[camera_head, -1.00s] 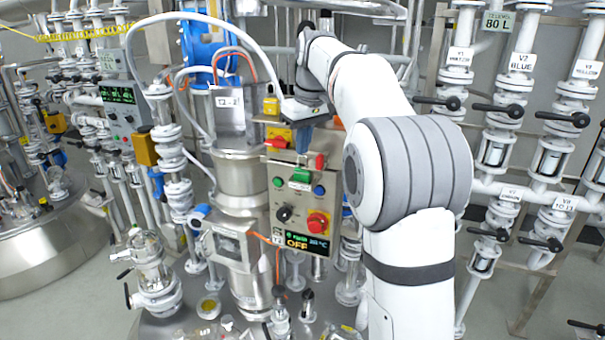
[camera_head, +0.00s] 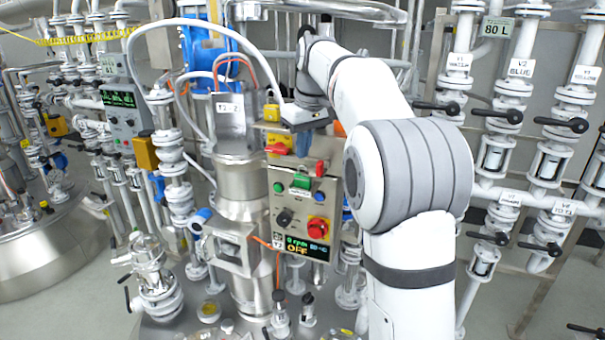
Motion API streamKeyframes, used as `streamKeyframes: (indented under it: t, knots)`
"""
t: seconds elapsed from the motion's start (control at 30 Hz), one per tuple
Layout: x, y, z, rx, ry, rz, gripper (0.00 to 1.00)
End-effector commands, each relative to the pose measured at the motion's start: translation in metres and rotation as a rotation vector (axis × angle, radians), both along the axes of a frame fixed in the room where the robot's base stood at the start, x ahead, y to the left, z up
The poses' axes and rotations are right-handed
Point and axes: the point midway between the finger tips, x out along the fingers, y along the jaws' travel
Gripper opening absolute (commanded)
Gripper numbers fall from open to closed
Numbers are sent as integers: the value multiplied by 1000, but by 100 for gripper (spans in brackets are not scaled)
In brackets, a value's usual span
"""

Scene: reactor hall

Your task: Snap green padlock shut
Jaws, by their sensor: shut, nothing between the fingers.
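The green padlock (camera_head: 302,181) is on the front of the grey control panel (camera_head: 296,212), near its upper middle. Its shackle is too small and too close to my fingers to tell whether it is shut. My gripper (camera_head: 302,152) points down from the end of my white arm. Its blue fingers are together and empty, just above the green padlock. I cannot tell whether the fingertips touch it.
A red padlock (camera_head: 319,168) hangs close to the right of the green one. A red handle (camera_head: 277,148) and a yellow padlock (camera_head: 271,112) are to the upper left. A red knob (camera_head: 317,229) and a display (camera_head: 300,248) sit lower. Pipes and hoses crowd both sides.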

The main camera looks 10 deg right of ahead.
Motion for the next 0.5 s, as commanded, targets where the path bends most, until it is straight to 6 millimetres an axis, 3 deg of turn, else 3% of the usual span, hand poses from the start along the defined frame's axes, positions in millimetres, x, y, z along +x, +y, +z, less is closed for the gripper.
streamKeyframes:
  t: [0.5]
  knots:
    - [0,0,44,0,0,0,0]
